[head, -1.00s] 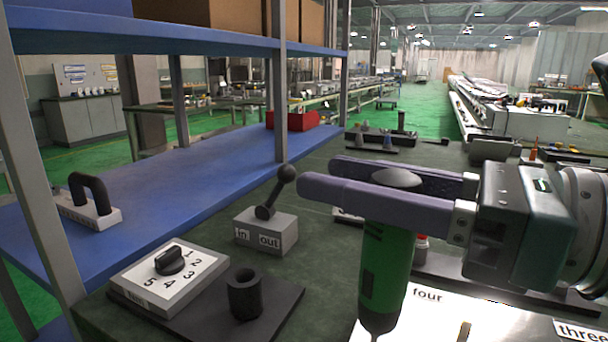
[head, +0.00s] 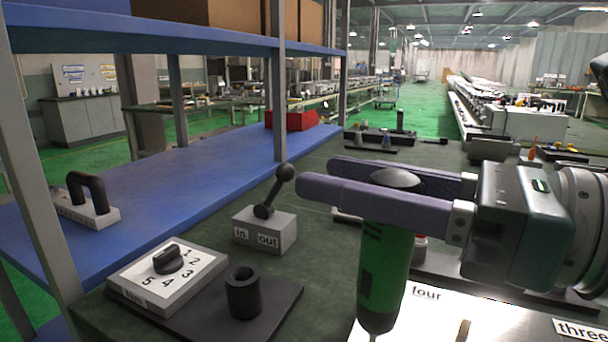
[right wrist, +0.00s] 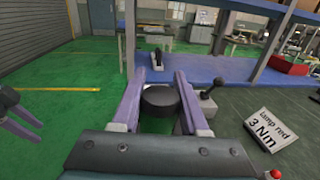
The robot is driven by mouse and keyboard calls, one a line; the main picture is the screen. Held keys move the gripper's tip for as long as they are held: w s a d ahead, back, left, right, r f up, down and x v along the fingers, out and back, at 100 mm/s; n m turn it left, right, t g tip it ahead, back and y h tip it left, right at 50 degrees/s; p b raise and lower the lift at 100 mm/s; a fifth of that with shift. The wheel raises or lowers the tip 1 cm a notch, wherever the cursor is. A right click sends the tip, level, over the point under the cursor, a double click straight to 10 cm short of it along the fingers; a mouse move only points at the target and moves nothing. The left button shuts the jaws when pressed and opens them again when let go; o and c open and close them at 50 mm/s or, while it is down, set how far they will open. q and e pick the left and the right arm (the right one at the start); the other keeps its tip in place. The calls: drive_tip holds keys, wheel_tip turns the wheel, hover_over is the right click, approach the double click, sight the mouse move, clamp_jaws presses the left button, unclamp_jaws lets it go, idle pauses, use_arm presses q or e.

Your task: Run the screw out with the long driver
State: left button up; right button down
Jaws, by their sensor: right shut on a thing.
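My right gripper (head: 322,176) is shut on the green driver (head: 384,280), which hangs upright between the purple fingers. Its rounded grey top shows above them, and it appears as a dark disc (right wrist: 160,99) in the right wrist view. Its lower end is over the left edge of a bright panel (head: 430,315) marked "four" and "three". The bit's tip is cut off by the frame's bottom. A small brownish piece (head: 463,331) stands on the panel; I cannot tell if it is a screw. My left gripper (right wrist: 38,131) shows only in the right wrist view, its fingers apart and empty.
An in/out lever box (head: 265,232) has its lever leaning toward "out". A dial box (head: 168,277) numbered in Nm and a black hollow cylinder (head: 243,293) stand at front left. A blue shelf (head: 190,180) with a metal post borders the left side.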

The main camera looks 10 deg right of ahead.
drive_tip(key=shift+f, duration=0.15)
idle(0.5)
drive_tip(key=shift+r+p, duration=0.55)
drive_tip(key=shift+p, duration=0.15)
wheel_tip(320, 180, up, 4)
drive_tip(key=p, duration=0.3)
drive_tip(key=shift+r+p, duration=0.15)
drive_tip(key=shift+p, duration=0.25)
